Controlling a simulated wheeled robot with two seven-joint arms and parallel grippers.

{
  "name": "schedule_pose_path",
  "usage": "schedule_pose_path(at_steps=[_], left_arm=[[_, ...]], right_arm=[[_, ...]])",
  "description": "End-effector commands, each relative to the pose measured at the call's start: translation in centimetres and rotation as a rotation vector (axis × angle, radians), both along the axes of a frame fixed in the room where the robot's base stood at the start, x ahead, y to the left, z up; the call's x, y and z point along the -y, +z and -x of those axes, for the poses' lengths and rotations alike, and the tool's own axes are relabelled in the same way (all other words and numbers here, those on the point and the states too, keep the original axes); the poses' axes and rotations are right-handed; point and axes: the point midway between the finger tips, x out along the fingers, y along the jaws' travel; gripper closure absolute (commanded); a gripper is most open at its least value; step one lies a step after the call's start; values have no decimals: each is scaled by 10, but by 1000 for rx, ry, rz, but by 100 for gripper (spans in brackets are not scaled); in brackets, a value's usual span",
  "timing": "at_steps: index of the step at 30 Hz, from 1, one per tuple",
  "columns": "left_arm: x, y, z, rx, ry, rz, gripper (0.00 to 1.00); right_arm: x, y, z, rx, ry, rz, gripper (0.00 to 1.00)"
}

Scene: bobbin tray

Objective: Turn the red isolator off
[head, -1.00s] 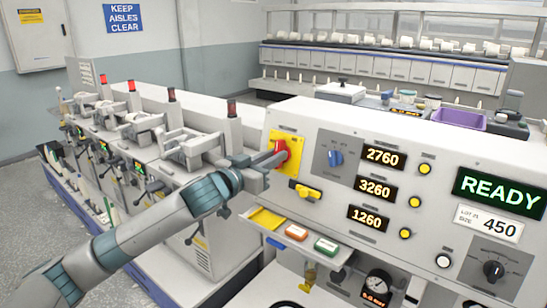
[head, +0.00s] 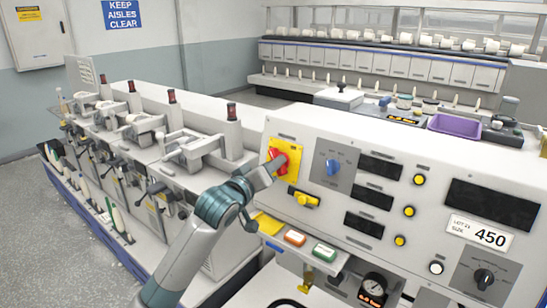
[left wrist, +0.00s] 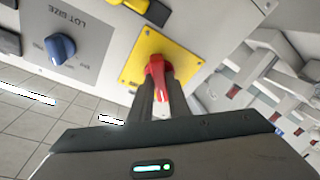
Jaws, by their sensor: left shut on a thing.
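The red isolator (head: 279,162) is a rotary handle on a yellow plate (head: 293,145) at the left end of the grey control panel. In the left wrist view the red handle (left wrist: 157,70) stands in front of its yellow plate (left wrist: 134,66). My left gripper (head: 273,167) reaches it from below left and is shut on the handle. The fingers (left wrist: 160,92) lie on either side of it and hide part of it. The panel displays (head: 493,203) are dark. My right gripper is not in view.
A blue selector knob (head: 332,166) is right of the isolator, and a yellow-and-black switch (head: 305,199) is just below. Orange (head: 295,238) and green (head: 324,252) buttons sit lower. A purple tray (head: 455,126) stands behind the panel. Winding machines line the left.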

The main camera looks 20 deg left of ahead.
Motion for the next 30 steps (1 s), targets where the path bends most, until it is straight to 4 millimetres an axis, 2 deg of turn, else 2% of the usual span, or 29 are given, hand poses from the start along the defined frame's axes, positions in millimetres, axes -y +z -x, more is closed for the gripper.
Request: schedule_pose_path(at_steps=[1, 15, 21, 30], left_arm=[[2, 5, 0, -19, 10, 47, 100], [3, 6, 0, -168, 120, 452, 100], [2, 4, 0, -224, 163, 611, 100], [2, 2, 0, -282, 205, 773, 100]], right_arm=[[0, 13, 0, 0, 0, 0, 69], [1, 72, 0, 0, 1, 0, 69], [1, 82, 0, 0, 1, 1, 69], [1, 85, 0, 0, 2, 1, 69]])
